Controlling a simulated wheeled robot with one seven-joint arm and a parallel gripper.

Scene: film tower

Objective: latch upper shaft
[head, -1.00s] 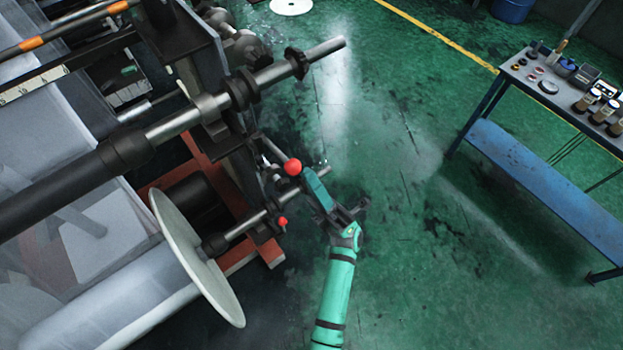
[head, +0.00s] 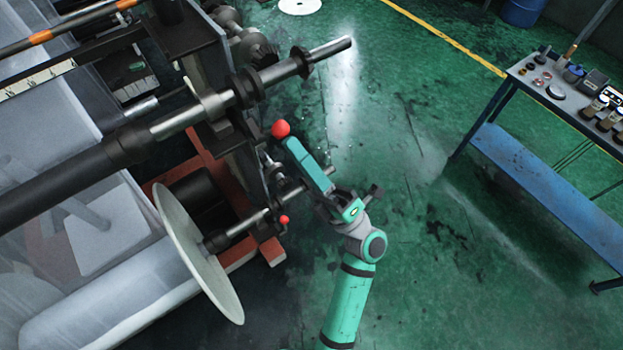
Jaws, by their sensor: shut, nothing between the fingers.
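The upper shaft (head: 330,50) is a metal bar with dark collars, running from the dark roller at left through the machine's upright frame. A round red knob (head: 281,129) is below the shaft, beside the frame; its lever is mostly hidden. My gripper (head: 289,143) is shut and empty, its tip close beside the red knob; I cannot tell whether they touch. The fingertips are hard to make out. A smaller red knob (head: 284,219) is lower down, near the end of the lower shaft (head: 250,222).
A pale round disc (head: 205,265) stands on the lower shaft at the film roll (head: 120,300). A blue bench (head: 545,165) with jars and small parts is at right. Green floor between the machine and bench is clear.

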